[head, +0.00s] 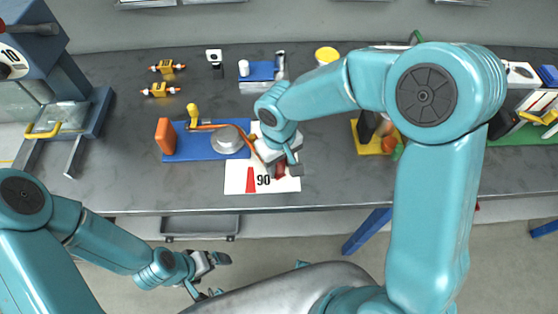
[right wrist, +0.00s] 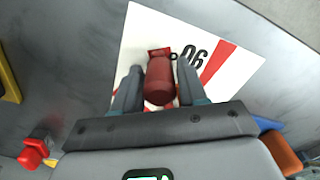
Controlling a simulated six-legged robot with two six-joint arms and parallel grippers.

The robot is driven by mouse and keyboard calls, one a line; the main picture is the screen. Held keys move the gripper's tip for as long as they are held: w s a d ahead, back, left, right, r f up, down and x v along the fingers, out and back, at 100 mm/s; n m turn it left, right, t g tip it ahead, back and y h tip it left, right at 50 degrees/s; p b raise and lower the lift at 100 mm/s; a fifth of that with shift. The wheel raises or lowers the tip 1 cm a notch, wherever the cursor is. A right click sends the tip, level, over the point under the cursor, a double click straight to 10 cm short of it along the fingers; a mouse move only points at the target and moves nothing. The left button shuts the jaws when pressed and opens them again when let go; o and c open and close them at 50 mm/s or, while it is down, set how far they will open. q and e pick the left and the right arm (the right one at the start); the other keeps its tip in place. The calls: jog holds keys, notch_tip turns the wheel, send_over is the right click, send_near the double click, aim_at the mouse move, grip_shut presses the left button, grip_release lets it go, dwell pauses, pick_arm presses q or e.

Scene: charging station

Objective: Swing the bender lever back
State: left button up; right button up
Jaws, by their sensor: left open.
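The bender has a blue base (head: 207,151) on the grey bench, with a round grey die (head: 227,139) and a yellow pin (head: 193,113). Its orange lever (head: 207,127) runs right, partly hidden by my right arm. The lever's red handle (head: 280,171) lies over a white card marked 90 (head: 238,180). My right gripper (head: 281,166) is at that handle. In the right wrist view the red handle (right wrist: 160,82) stands between the two fingers; I cannot tell whether both touch it. My left gripper (head: 213,277) is open and empty, below the bench's front edge.
An orange block (head: 165,136) is at the base's left end. A yellow tray (head: 368,145) is to the right, beside my right arm. The bench left of the bender is mostly clear.

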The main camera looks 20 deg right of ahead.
grip_shut()
jog(key=shift+w+d+r+n+p, duration=0.15)
jog(key=shift+w+d+n+p, duration=0.55)
jog(key=shift+w+d+n, duration=0.95)
jog(key=shift+w+d, duration=0.2)
jog(key=shift+s, duration=0.1)
jog(key=shift+a, duration=0.1)
jog(key=shift+o, duration=2.2)
grip_release()
